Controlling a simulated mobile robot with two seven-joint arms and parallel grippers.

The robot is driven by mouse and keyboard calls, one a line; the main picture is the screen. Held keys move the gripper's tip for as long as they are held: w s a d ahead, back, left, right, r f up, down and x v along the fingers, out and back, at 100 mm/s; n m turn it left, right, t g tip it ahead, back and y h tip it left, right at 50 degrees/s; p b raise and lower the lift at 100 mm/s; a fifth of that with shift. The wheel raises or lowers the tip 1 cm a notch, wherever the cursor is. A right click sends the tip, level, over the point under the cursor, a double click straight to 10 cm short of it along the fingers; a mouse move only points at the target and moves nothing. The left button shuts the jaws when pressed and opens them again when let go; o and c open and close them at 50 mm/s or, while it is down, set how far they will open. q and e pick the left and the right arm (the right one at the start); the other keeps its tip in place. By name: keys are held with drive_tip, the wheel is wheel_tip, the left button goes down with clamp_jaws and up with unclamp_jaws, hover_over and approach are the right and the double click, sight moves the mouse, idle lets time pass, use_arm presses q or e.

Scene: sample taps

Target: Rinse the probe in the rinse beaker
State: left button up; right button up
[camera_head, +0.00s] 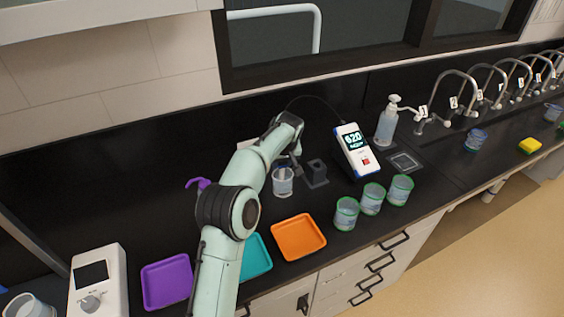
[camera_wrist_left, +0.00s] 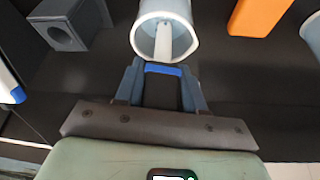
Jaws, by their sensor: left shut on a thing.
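The rinse beaker (camera_head: 283,184), a clear cup with pale contents, stands on the black counter, and its mouth and wall also show in the left wrist view (camera_wrist_left: 143,32). My left gripper (camera_head: 297,172) is beside it at its upper right. In the left wrist view the gripper (camera_wrist_left: 163,75) is shut on the probe's blue-banded top (camera_wrist_left: 167,70). The probe's pale shaft (camera_wrist_left: 163,42) shows within the beaker's mouth; how deep its tip sits is unclear. The black probe holder (camera_head: 317,174) is empty just right of the gripper. My right gripper is not in view.
The meter (camera_head: 354,150) reads 6.20 behind the green-rimmed beakers (camera_head: 372,199). Orange (camera_head: 298,237), teal (camera_head: 256,258) and purple (camera_head: 167,281) trays lie in front. A pump bottle (camera_head: 386,127) and taps are to the right. A white device (camera_head: 98,282) stands front left.

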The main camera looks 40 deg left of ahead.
use_arm(q)
drive_tip(key=shift+s+d+b, duration=0.15)
drive_tip(key=shift+s+b, duration=0.2)
drive_tip(key=shift+s, duration=0.15)
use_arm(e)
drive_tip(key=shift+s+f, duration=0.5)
use_arm(q)
drive_tip(key=shift+d, duration=0.1)
drive_tip(key=shift+w+d, duration=0.2)
drive_tip(key=shift+d, duration=0.25)
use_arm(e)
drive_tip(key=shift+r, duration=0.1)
use_arm(q)
drive_tip(key=shift+a, duration=0.1)
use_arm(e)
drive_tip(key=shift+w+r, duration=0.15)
use_arm(q)
drive_tip(key=shift+w+a+p, duration=0.2)
drive_tip(key=shift+a+p, duration=0.1)
drive_tip(key=shift+p, duration=0.1)
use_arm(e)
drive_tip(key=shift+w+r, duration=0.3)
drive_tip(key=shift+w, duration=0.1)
